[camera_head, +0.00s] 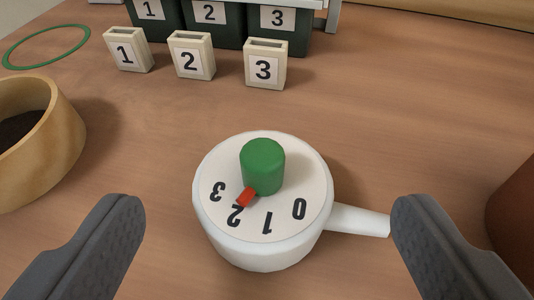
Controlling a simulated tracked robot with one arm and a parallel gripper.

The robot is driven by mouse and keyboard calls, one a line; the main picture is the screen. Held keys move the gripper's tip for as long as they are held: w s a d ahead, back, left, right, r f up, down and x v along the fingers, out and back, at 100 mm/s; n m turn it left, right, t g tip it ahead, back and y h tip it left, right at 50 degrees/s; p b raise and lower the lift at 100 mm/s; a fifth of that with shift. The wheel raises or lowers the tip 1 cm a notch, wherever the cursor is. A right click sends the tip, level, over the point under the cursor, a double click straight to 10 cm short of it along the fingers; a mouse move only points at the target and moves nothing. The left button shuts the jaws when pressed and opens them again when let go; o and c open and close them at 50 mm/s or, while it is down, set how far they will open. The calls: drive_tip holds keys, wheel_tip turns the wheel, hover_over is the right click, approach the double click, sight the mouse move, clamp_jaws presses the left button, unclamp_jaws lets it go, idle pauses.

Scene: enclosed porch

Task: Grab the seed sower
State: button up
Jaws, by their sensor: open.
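The seed sower (222,238) looks like a round white body with a dial on top marked 0, 1, 2 and 3. A green knob (263,166) stands at its centre, and a red pointer (246,197) points at the 2. A white spout or handle (358,221) sticks out to the right. My gripper (268,225) is open and empty, with one dark finger on each side of the sower. The right finger overlaps the end of the spout in the picture; I cannot tell whether they touch.
Small cream boxes numbered 1 (127,50), 2 (191,55) and 3 (265,64) stand behind, before dark numbered bins (213,30). A wooden bowl of soil (65,130) is left, a green ring (46,46) far left, a brown object (515,215) right. The table's right back is clear.

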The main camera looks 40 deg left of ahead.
sight(267, 202)
drive_tip(key=shift+x, duration=1.05)
drive_tip(key=shift+w+a+f+b, duration=0.25)
drive_tip(key=shift+a+f+b, duration=0.05)
drive_tip(key=shift+f+b, duration=0.1)
drive_tip(key=b+x, duration=0.1)
drive_tip(key=x, duration=0.3)
drive_tip(key=shift+f, duration=0.2)
drive_tip(key=c, duration=1.1)
drive_tip(key=shift+o, duration=0.2)
drive_tip(key=shift+r, duration=0.1)
